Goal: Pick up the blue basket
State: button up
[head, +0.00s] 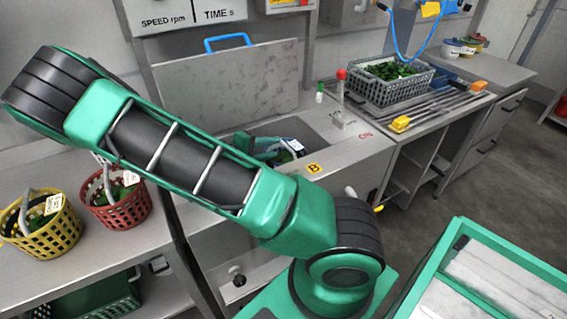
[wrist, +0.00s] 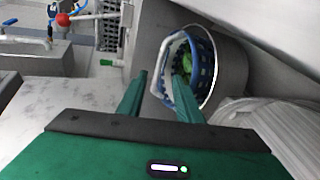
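The blue basket (wrist: 206,62) shows in the wrist view, right of centre, with green leaves (wrist: 186,62) inside and a pale handle or band along its rim. It sits in or against a grey rounded opening. My gripper (wrist: 161,76) has its two green fingers apart. The left finger is outside the basket's near-left side, and the right finger overlaps the basket's opening. I cannot tell whether either finger touches it. In the head view, my gripper (head: 268,147) is down at the recess by the yellow B label, partly behind my arm.
A grey panel (head: 228,85) with a blue handle stands behind the recess. Yellow (head: 42,240) and red (head: 118,212) baskets stand on the left counter. A grey crate of greens (head: 390,93) sits at the back right. A red-knobbed lever (head: 342,88) stands beside the recess.

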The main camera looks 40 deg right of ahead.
aim_at(285, 144)
jog(key=shift+s+x, duration=0.2)
jog(key=shift+x, duration=3.15)
jog(key=shift+r, duration=0.1)
grip_shut()
